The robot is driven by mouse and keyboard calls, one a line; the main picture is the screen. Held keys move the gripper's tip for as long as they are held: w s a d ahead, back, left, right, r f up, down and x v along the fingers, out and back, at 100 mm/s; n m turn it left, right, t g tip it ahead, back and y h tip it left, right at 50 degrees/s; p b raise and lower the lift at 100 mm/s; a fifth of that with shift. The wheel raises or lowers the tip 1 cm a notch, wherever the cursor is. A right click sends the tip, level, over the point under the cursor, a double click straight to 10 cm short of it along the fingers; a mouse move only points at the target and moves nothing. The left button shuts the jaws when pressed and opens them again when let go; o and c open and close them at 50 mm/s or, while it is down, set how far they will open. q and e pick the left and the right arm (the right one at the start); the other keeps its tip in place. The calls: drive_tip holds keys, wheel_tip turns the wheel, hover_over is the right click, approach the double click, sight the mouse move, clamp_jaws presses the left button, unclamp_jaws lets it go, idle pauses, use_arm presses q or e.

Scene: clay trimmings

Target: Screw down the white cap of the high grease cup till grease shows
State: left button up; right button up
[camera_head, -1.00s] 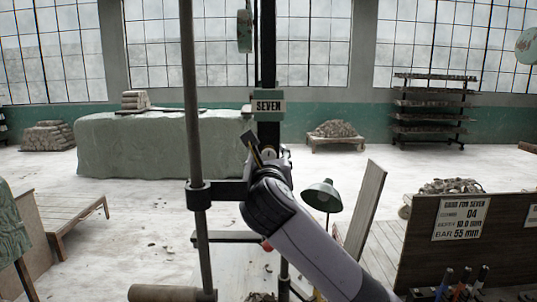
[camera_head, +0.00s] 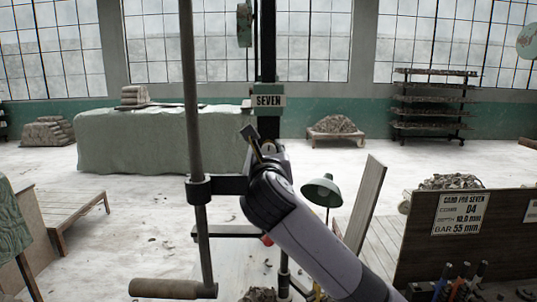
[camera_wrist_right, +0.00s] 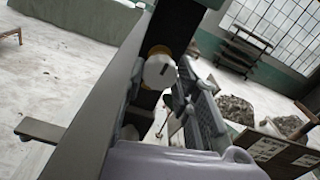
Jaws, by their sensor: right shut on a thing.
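The white cap (camera_wrist_right: 158,72) faces the right wrist camera, with a dark slot-like mark on its front. A yellow-brown rim shows along its upper edge; I cannot tell whether this is brass or grease. The cap sits on the dark upright post (camera_head: 268,68), below the SEVEN plate (camera_head: 268,101). My right gripper (camera_head: 258,148) is at the cap and shut on it; a finger lies along the cap's right side in the right wrist view (camera_wrist_right: 162,86). In the head view my own wrist and fingers hide most of the cap. My left gripper is out of view.
A grey rod (camera_head: 194,110) with a wooden handle (camera_head: 172,289) hangs just left of my right arm. A green lamp (camera_head: 321,191) and a leaning board (camera_head: 364,205) stand close on the right. A dark panel (camera_head: 440,244) with a notice is further right.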

drive_tip(key=shift+m, duration=0.3)
drive_tip(key=m, duration=0.4)
drive_tip(key=shift+b, duration=0.35)
drive_tip(key=m+b, duration=0.4)
drive_tip(key=m, duration=1)
drive_tip(key=shift+f, duration=0.1)
drive_tip(key=shift+m, duration=0.3)
drive_tip(key=o, duration=1.2)
drive_tip(key=shift+c, duration=0.2)
